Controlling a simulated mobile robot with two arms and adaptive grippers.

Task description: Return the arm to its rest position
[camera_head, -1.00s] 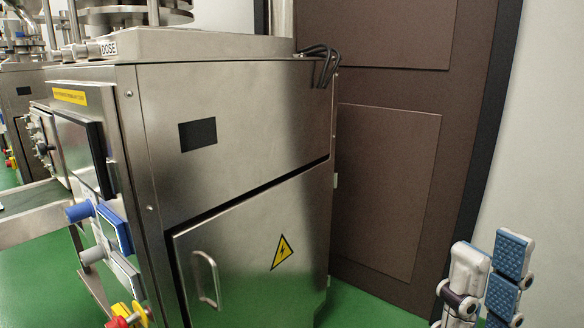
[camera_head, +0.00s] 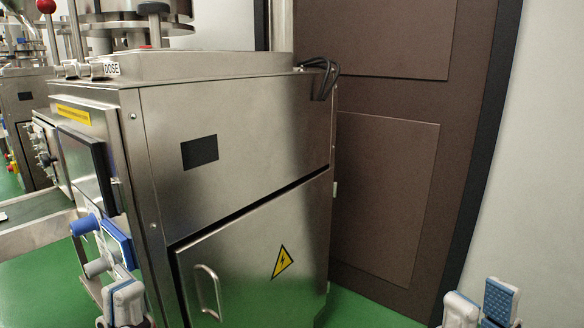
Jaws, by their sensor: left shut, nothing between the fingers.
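My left gripper (camera_head: 122,304) shows at the bottom left, with its pale, blue-padded fingertips together and nothing seen between them. It is in front of the lower front side of the steel machine, and its lower part is cut off by the picture edge. I cannot tell whether it touches the machine. My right gripper (camera_head: 481,309) is at the bottom right. Its two fingers stand apart with a gap, one blue pad facing the view, and it looks empty. Most of both arms is outside the picture.
A steel cabinet machine (camera_head: 240,125) with a door handle (camera_head: 208,292) and a warning sign (camera_head: 282,262) fills the middle. Blue knobs (camera_head: 85,225) stick out from its front. A brown door (camera_head: 385,195) stands behind. Green floor (camera_head: 365,312) is free between machine and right gripper.

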